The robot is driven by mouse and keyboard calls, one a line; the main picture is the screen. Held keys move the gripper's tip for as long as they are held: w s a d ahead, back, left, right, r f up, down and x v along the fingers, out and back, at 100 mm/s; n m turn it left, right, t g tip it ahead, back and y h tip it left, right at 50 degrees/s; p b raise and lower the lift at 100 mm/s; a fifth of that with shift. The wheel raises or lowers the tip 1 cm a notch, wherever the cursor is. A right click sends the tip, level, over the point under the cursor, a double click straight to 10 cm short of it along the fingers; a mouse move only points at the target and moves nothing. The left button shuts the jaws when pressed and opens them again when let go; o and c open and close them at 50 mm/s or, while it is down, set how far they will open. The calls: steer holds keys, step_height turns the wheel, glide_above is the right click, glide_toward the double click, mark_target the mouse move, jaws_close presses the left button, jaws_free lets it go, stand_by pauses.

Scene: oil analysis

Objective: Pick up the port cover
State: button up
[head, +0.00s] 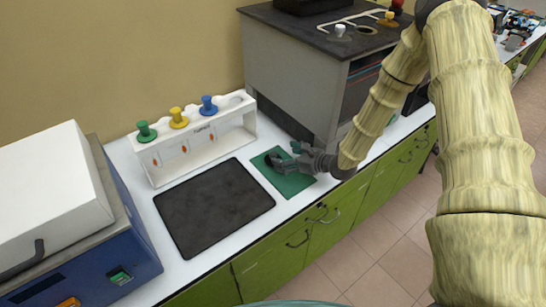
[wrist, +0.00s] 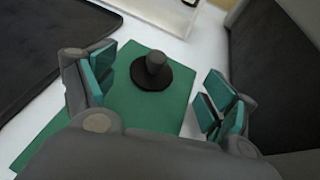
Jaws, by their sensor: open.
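The port cover (wrist: 152,72) is a black round disc with a raised knob. It sits upright on the green mat (wrist: 172,112), between my open fingers and a little beyond them in the wrist view. My gripper (wrist: 160,84) is open and empty, with one teal-padded finger on each side and neither touching the cover. In the head view my gripper (head: 285,159) hangs over the green mat (head: 295,184). There the cover is hard to tell from the dark fingers.
A black mat (head: 214,207) lies left of the green one. A white rack (head: 200,153) with green, yellow and blue knobbed pieces stands behind. A grey machine (head: 290,85) stands close behind the green mat. A blue instrument (head: 120,235) is at left.

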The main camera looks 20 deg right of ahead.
mark_target(276, 154)
steer(key=shift+a+p+x, duration=0.25)
steer(key=shift+p+x, duration=1.1)
steer(key=shift+x, duration=0.55)
steer(key=shift+w+a+f, duration=0.2)
steer(key=c, duration=1.3)
